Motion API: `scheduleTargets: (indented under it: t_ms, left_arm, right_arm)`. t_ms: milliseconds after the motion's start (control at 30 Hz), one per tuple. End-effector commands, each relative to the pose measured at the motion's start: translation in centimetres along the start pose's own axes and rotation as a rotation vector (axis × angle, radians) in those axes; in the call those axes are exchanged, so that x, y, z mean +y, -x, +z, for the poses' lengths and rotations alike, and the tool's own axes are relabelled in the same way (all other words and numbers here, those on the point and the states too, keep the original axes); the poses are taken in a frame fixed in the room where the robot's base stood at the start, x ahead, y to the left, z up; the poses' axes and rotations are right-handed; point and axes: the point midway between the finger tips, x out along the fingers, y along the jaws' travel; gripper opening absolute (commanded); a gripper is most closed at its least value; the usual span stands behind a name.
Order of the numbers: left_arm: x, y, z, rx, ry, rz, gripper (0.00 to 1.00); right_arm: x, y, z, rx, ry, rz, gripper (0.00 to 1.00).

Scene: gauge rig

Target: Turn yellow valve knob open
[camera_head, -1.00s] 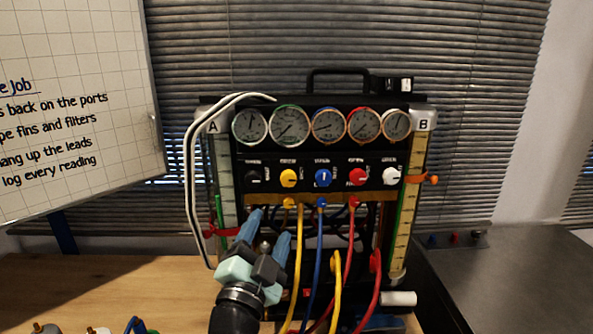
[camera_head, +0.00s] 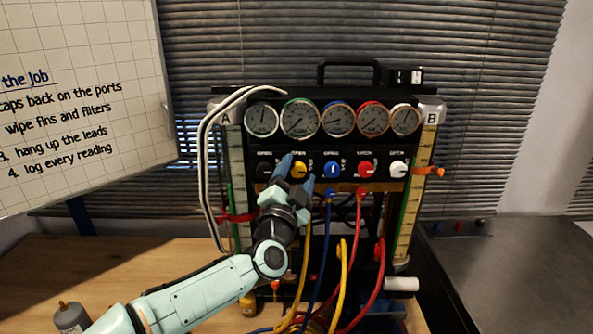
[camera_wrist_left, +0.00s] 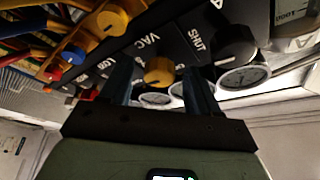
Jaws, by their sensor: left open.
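The yellow valve knob (camera_head: 299,170) sits second from the left in the row of knobs on the black gauge rig (camera_head: 348,158). My left gripper (camera_head: 295,173) is open in front of it, one blue finger to its upper left and the other to its lower right. In the left wrist view, the yellow knob (camera_wrist_left: 159,72) shows between the two open blue fingers (camera_wrist_left: 160,76), with a gap on each side. I cannot tell how deep the fingertips reach around it. My right gripper is not in view.
The black knob (camera_head: 264,170) and the blue knob (camera_head: 332,170) flank the yellow one closely. Yellow, blue and red hoses (camera_head: 343,268) hang below the knobs. Several round gauges (camera_head: 299,119) sit above. A whiteboard (camera_head: 80,100) stands at left.

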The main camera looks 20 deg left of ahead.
Motion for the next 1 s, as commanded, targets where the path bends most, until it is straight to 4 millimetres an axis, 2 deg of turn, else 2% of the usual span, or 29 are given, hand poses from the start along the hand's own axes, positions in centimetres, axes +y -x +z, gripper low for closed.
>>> scheduleTargets:
  t_ms: [300,333,400,500,767,1000]
  left_arm:
    - [0.07,-0.23,0.02,0.0,0.0,0.001,0.61]
    - [0.07,-0.23,0.02,0.0,0.0,0.001,0.55]
    - [0.06,-0.23,0.02,0.0,0.0,0.001,0.32]
    - [0.06,-0.22,0.02,0.0,0.0,0.001,0.05]
    - [0.1,-0.2,0.03,0.0,0.017,-0.006,0.05]
    - [0.25,-0.17,-0.01,0.002,0.112,-0.046,0.05]
  right_arm:
    - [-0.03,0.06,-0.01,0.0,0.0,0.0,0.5]
    - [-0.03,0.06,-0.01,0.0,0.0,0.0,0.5]
    - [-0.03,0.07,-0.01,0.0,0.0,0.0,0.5]
    - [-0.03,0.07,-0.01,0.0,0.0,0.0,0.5]
    - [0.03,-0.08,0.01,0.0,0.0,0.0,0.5]
    - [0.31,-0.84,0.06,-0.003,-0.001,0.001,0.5]
